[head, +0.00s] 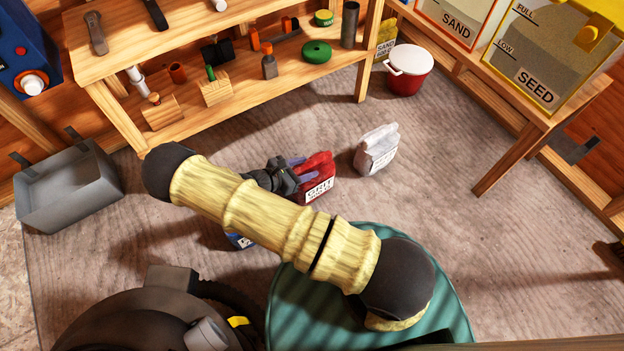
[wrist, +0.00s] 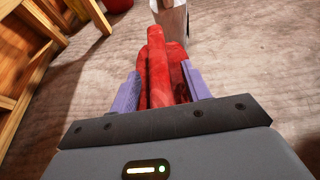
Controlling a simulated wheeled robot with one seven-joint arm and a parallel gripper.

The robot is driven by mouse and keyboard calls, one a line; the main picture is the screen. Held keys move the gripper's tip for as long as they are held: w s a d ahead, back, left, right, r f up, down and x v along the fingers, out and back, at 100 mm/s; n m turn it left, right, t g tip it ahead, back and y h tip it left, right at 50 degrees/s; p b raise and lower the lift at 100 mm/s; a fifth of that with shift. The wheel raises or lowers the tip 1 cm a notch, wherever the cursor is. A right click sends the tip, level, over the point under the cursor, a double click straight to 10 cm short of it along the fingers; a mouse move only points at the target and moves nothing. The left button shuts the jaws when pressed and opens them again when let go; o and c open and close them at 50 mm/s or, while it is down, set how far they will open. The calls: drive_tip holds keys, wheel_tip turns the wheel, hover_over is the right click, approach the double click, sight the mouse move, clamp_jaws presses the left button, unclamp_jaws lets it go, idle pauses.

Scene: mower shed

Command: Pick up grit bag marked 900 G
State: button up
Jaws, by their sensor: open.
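A red bag (head: 318,178) with a white label stands on the floor in the middle of the head view. The label's large word reads GRIT; the smaller line under it is too small to read surely. My gripper (head: 302,168) is open at the bag's top left side. In the wrist view the red bag (wrist: 160,75) stands between the two purple fingers, one on each side of its top. I cannot tell whether either finger touches it. A pale grey-white bag (head: 376,150) stands apart to the right, and also shows in the wrist view (wrist: 172,20).
A blue item (head: 239,241) is mostly hidden behind my arm. A grey bin (head: 68,190) is at left, a wooden shelf bench (head: 240,88) behind, a red pot (head: 408,72) and a yellow sand bag (head: 386,38) farther back.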

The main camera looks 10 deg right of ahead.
clamp_jaws()
idle(0.3)
idle(1.2)
